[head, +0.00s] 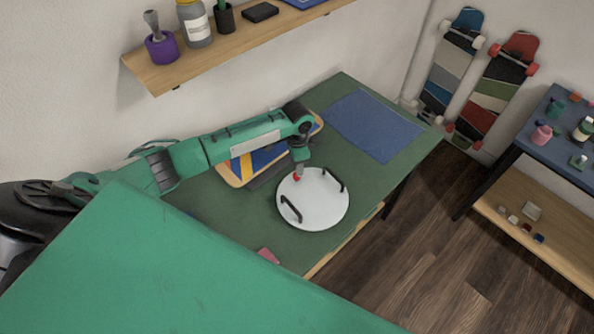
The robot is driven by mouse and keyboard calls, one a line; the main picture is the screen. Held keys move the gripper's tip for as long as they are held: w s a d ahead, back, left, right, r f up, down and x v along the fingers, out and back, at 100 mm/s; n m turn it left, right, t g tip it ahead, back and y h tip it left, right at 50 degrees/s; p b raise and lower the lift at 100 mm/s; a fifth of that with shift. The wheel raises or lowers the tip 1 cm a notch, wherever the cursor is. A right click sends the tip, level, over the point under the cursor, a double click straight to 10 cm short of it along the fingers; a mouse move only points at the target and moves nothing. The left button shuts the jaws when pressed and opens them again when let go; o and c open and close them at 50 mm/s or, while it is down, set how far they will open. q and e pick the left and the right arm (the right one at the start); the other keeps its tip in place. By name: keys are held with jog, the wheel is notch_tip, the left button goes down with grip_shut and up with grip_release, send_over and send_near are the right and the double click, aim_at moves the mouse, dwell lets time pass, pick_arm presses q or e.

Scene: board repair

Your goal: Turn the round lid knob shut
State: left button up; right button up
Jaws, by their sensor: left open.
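A round white lid (318,205) with two black bar handles lies on the green table (235,215). One handle (291,209) is at its lower left, the other (334,180) at its upper right. My left gripper (298,173) points down over the lid's upper left edge and is open. A small red part (296,178) shows right at its fingertips; I cannot tell whether it belongs to the lid or whether the fingers touch it. My right gripper is not in view.
A skateboard deck (243,168) lies behind the lid, partly under my left arm. A blue mat (373,125) lies at the table's far right. A pink block (268,255) is near the front edge. A wall shelf (235,43) hangs above.

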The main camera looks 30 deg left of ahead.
pick_arm(q)
notch_tip(320, 180, up, 8)
jog(key=b, duration=0.1)
jog(key=shift+r, duration=0.2)
dwell(0.4)
